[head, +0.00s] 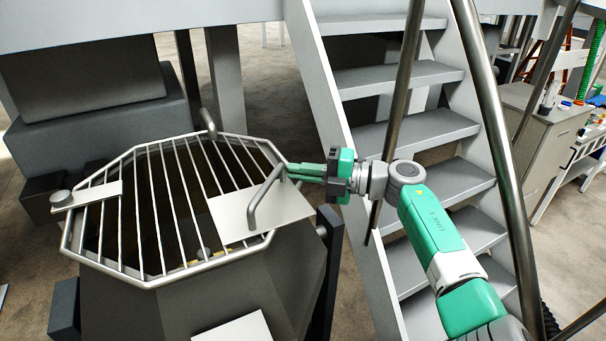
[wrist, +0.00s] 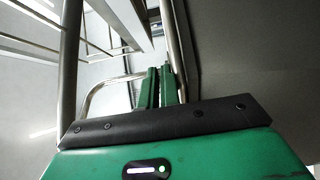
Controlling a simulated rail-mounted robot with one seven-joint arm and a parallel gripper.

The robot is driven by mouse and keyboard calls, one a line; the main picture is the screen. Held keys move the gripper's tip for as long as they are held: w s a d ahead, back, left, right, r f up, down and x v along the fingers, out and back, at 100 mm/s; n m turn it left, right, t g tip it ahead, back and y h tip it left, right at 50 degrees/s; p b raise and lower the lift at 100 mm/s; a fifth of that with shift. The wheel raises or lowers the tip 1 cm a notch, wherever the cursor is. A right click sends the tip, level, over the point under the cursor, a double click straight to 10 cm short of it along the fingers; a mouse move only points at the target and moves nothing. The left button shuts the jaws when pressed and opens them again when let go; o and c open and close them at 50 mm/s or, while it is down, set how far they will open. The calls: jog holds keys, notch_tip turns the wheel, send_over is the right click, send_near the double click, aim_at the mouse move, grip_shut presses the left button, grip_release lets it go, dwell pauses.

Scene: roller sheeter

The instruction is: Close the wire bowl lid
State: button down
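The wire lid (head: 150,270) is a grey frame with parallel bars on top of the dark bowl (head: 230,300). It looks nearly flat; I cannot tell whether it is fully seated. A bent-rod handle (head: 262,198) rises from a plate on the lid's right side, and also shows in the wrist view (wrist: 100,92). My gripper (head: 290,170) reaches in from the right with its green fingers at the handle's upper end. In the wrist view the fingers (wrist: 160,75) are close together, with the handle bar running in at them. They hide the bar's far part and the exact contact.
A metal staircase (head: 395,80) with round rails (head: 400,85) stands right behind my arm. A dark post (head: 328,265) stands close beside the bowl on the right. A cluttered cabinet (head: 540,120) is at the far right.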

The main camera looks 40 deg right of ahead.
jog(key=v, duration=0.7)
jog(key=shift+s+d, duration=0.2)
jog(key=shift+s, duration=0.1)
jog(key=shift+f, duration=0.1)
